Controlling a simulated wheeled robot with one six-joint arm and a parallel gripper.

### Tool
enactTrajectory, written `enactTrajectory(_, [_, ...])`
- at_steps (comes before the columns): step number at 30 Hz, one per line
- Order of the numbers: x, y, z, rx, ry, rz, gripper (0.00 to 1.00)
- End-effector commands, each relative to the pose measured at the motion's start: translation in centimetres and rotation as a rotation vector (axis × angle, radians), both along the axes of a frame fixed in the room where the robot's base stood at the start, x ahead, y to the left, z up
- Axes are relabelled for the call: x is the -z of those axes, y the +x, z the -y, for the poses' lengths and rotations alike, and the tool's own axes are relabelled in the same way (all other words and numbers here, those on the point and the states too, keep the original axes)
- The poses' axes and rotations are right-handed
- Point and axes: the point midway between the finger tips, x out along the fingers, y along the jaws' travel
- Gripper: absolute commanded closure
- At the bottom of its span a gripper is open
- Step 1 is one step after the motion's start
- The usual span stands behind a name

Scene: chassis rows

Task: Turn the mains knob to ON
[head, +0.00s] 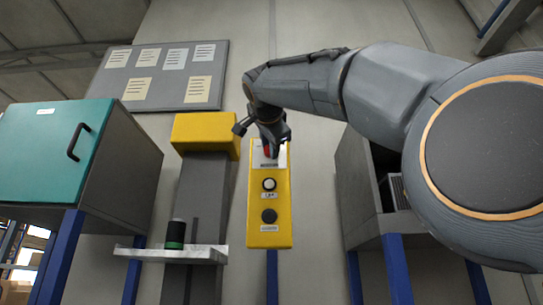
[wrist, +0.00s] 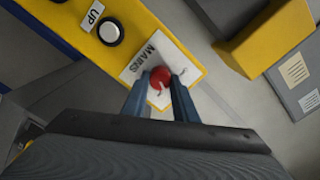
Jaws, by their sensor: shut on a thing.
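A yellow control box (head: 270,217) is mounted in the middle of the head view. The red mains knob (head: 268,151) sits at its top on a white plate, partly hidden by my gripper (head: 270,139). In the wrist view the red knob (wrist: 160,76) sits on the white plate marked MAINS (wrist: 140,62). My gripper (wrist: 160,82) is shut on the red knob, with a blue-grey finger on each side of it. Which position the knob points to cannot be read.
A teal cabinet (head: 45,150) is at the left. A small shelf (head: 205,255) holds a black-and-green cylinder (head: 175,234). A grey open cabinet (head: 362,205) is at the right.

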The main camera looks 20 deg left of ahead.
Motion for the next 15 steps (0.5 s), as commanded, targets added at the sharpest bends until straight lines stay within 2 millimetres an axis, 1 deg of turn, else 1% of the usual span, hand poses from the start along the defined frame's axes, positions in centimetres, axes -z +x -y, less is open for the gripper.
enactTrajectory(6, [0.27, 0.11, -0.07, 0.0, 0.169, -0.042, 0.96])
enactTrajectory(15, [0.24, 0.08, -0.01, 0.0, 0.321, -0.08, 0.96])
